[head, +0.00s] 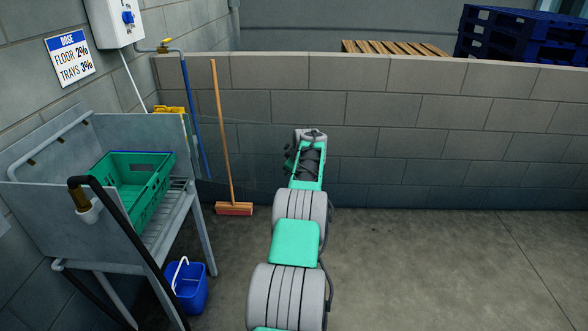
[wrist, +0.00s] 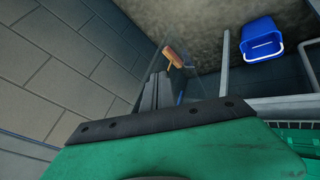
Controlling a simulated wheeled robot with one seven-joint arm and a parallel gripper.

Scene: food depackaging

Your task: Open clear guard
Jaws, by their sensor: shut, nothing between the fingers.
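The clear guard (head: 252,152) is hard to make out. It shows in the head view as a faint see-through panel with thin edges, between the right end of the metal sink and my arm. Its thin edge seems to cross the wrist view near my fingers, but I cannot tell whether they touch it. My gripper (wrist: 157,88) is shut and empty in the wrist view, its dark fingers together. In the head view my arm reaches forward towards the block wall, and the fingertips are hard to pick out at the left of the wrist.
The metal sink (head: 50,190) stands on the left with a green crate (head: 145,205) in it. A blue bucket (head: 188,290) is on the floor below. A broom (head: 234,209) leans on the low block wall (head: 430,140). The floor at right is clear.

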